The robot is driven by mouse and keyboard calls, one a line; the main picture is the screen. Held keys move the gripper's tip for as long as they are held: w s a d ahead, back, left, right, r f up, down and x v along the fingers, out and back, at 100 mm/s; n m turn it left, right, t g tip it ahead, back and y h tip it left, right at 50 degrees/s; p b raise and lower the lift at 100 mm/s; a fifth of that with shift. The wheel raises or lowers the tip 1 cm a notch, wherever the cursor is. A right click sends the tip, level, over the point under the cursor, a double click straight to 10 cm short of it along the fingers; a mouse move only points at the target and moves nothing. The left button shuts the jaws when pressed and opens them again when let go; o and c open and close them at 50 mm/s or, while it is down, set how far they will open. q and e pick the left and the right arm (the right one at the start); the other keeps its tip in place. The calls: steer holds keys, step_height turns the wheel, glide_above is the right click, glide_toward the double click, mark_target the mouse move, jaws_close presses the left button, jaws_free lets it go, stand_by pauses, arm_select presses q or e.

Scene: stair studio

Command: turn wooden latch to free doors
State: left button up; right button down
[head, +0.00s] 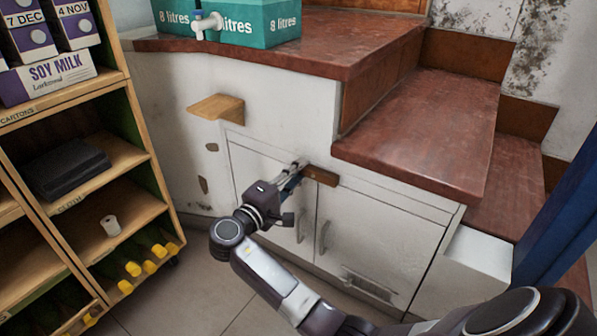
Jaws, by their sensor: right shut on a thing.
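The wooden latch (322,176) is a small brown bar at the top of the white cupboard doors under the stairs. It lies roughly level, tilted slightly down to the right, across the top of the seam between the doors. The left door (262,185) and the right door (375,240) both look closed, each with a grey handle near the seam. My right gripper (299,168) is shut on the latch's left end. The gripper and wrist hide part of the left door and the exact contact. My left gripper is not in view.
Red stair treads (425,125) overhang the cupboard at the upper right. A small wooden shelf (215,107) juts from the wall at left. A blue post (560,225) is at right. Tiled floor (185,290) is clear.

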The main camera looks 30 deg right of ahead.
steer(key=c, duration=1.7)
jaws_free()
steer(key=v, duration=1.2)
